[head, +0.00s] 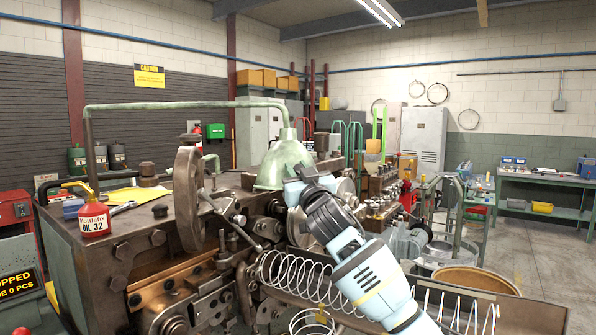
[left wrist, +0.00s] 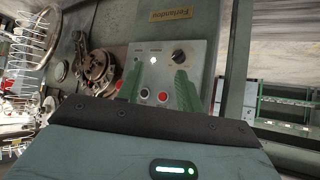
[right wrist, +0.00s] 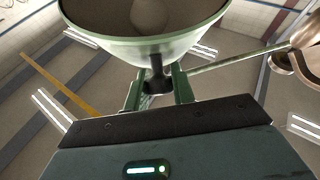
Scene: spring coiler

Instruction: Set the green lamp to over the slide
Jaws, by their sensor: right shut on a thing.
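The green lamp (head: 285,160) has a bell-shaped shade on a bent green pipe (head: 190,104) and hangs over the coiling machine, just right of the large handwheel (head: 188,195). My right gripper (head: 298,186) is at the shade's right lower side. In the right wrist view the shade (right wrist: 145,45) and its bulb show, and the right fingers (right wrist: 158,90) are shut on a dark grip below the rim. My left gripper (left wrist: 158,90) is open and empty in the left wrist view, in front of a button panel (left wrist: 165,68). I cannot tell for sure which part is the slide.
A red-and-white oil can (head: 93,217) stands on the machine top at left. A wire spring (head: 305,279) lies in front of the machine, right of centre. A round bin (head: 475,279) stands at lower right. The floor at right (head: 545,240) is clear.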

